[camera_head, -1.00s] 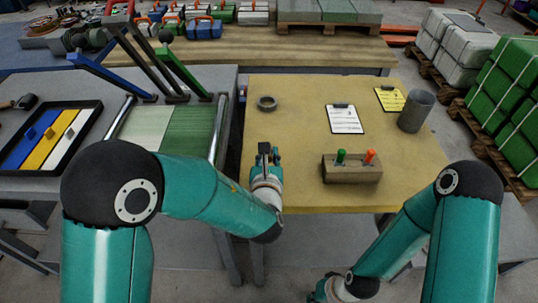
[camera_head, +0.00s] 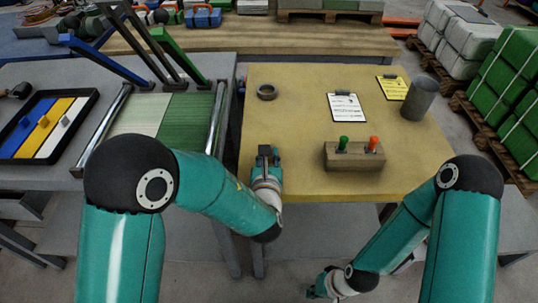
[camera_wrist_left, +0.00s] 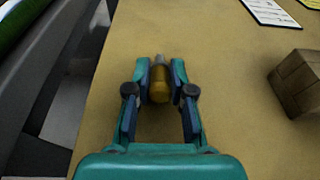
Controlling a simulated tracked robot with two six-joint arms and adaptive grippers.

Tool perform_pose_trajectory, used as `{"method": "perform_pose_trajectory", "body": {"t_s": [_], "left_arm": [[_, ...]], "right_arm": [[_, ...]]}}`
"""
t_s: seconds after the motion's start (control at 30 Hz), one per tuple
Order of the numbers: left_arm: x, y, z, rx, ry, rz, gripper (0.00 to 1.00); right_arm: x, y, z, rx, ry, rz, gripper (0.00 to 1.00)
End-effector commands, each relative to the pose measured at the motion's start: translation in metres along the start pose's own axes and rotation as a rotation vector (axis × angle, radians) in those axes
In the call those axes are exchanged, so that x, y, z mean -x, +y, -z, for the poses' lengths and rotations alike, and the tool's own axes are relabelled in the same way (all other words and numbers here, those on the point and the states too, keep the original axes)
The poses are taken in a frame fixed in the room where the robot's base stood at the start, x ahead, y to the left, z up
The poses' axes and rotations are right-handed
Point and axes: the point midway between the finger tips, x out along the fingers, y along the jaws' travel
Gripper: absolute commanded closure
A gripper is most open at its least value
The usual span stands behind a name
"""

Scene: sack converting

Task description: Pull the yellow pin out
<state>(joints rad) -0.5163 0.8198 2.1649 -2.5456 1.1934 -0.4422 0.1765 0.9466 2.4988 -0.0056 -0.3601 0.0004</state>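The yellow pin (camera_wrist_left: 160,86), an amber cylinder with a grey tip, sits between the fingers of my left gripper (camera_wrist_left: 160,76). The fingers bear on both its sides, clear of any block. In the head view my left gripper (camera_head: 267,152) is over the near left part of the yellow table, left of the wooden block; the pin cannot be made out there. The wooden block (camera_head: 354,160) holds a green pin (camera_head: 343,142) and an orange pin (camera_head: 373,143) upright. My right gripper (camera_head: 318,283) hangs low in front of the table, far from the pins; its finger opening is unclear.
On the yellow table (camera_head: 300,112) lie a grey ring (camera_head: 267,91) and two clipboards (camera_head: 345,107), with a grey cylinder (camera_head: 419,98) at the right. A roller bench with levers and a tray (camera_head: 82,138) of coloured strips stands left. The table's middle is clear.

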Motion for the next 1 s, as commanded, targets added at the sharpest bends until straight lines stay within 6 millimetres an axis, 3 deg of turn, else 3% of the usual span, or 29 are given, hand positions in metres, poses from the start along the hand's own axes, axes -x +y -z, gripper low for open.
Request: {"method": "perform_pose_trajectory", "body": {"t_s": [0.03,0.13,0.17,0.57,0.77,1.0], "left_arm": [[0.0,0.0,0.0,0.0,-0.001,0.0,0.68],[0.0,0.0,0.0,0.0,-0.001,0.0,0.51],[0.0,0.0,0.0,0.0,-0.001,0.0,0.5],[0.006,-0.001,-0.001,0.0,-0.001,0.001,0.5],[0.035,-0.001,-0.001,-0.002,-0.001,0.004,0.5],[0.083,-0.002,0.0,-0.001,0.0,0.005,0.5]], "right_arm": [[0.0,0.0,0.0,0.0,0.0,0.0,1.0],[0.0,0.0,0.0,0.0,0.0,0.0,1.0],[0.0,0.0,0.0,0.0,0.0,0.0,1.0],[0.001,0.0,0.0,0.0,0.0,0.0,1.0],[0.001,0.0,0.0,0.0,0.0,0.0,1.0],[0.0,0.0,0.0,0.0,0.0,0.0,1.0]]}}
